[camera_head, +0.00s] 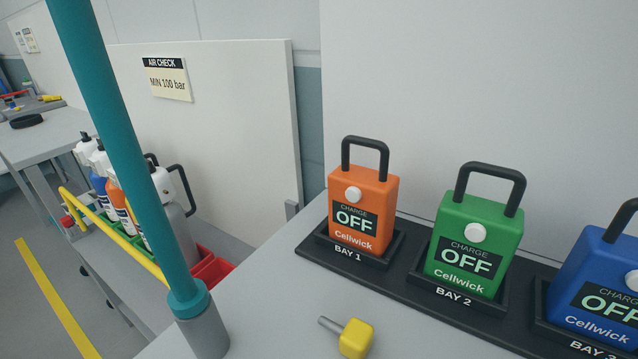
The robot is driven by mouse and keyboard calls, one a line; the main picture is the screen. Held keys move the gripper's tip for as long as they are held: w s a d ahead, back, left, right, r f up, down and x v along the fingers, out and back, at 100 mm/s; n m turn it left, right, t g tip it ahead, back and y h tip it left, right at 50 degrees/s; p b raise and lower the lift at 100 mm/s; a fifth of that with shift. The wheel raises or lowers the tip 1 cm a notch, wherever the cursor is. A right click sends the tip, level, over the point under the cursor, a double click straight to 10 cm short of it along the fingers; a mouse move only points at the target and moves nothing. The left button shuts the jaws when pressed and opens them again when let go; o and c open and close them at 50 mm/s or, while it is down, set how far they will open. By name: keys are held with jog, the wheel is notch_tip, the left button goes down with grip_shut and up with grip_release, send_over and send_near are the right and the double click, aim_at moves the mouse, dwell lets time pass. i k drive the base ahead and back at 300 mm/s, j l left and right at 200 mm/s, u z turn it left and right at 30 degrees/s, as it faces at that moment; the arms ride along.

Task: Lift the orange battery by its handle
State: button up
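The orange battery (362,210) stands upright in Bay 1 of a black charging dock (405,292) on a grey table. It has a black loop handle (366,147) on top, a white round button and a label reading "CHARGE OFF Cellwick". The handle stands clear, with nothing touching it. My gripper is not in view, so its fingers and distance to the handle cannot be seen.
A green battery (474,240) in Bay 2 and a blue battery (600,285) in Bay 3 stand to the right. A yellow-headed knob (356,338) lies in front. A teal post (125,140) crosses the left. Behind it, a cart (120,258) holds bottles.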

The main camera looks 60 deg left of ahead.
aim_at(367, 225)
jog(key=u, duration=1)
